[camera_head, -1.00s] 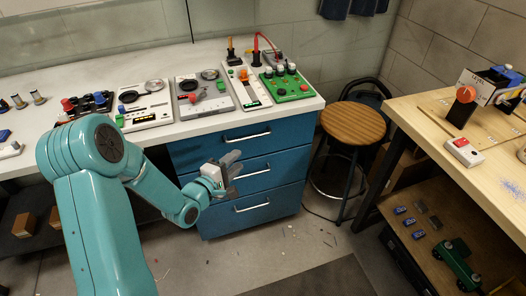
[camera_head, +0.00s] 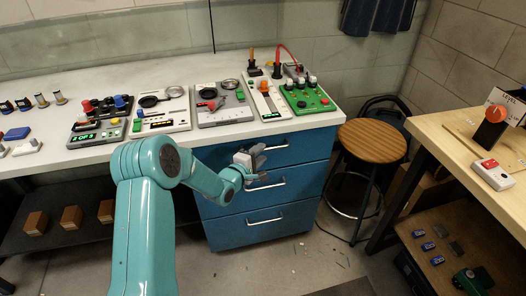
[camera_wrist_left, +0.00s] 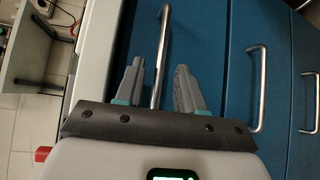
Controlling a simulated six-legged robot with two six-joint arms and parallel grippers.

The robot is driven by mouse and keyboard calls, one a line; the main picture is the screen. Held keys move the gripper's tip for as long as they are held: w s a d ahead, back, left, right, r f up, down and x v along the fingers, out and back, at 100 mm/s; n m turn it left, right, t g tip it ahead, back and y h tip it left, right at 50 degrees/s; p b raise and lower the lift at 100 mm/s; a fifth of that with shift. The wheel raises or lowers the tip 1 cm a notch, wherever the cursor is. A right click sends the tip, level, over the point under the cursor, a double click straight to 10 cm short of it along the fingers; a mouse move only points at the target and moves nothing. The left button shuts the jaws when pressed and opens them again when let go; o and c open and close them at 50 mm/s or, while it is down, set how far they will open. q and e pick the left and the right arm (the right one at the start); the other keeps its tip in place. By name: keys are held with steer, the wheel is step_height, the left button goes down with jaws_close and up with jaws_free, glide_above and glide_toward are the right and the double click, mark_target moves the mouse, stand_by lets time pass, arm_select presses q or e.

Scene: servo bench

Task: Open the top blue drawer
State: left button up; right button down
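The top blue drawer (camera_head: 312,146) is the uppermost front under the white worktop, and it looks flush with the drawers below. Its silver bar handle (camera_head: 278,146) is partly behind my left gripper (camera_head: 264,164), which is in front of the top and middle drawers. In the left wrist view, the top drawer's handle (camera_wrist_left: 162,50) runs between the two grey fingers of my left gripper (camera_wrist_left: 162,78). The fingers are open, with gaps on both sides of the bar; contact is not visible. My right gripper is in no view.
The middle drawer handle (camera_head: 268,184) and bottom drawer handle (camera_head: 266,218) lie below. Instrument panels and a green box (camera_head: 308,99) stand on the white worktop (camera_head: 215,135). A wooden stool (camera_head: 372,141) is right of the drawers. The floor in front is mostly clear.

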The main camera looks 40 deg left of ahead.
arm_select(q)
steer(key=shift+w+f, duration=0.15)
steer(key=shift+w, duration=1.1)
jaws_close()
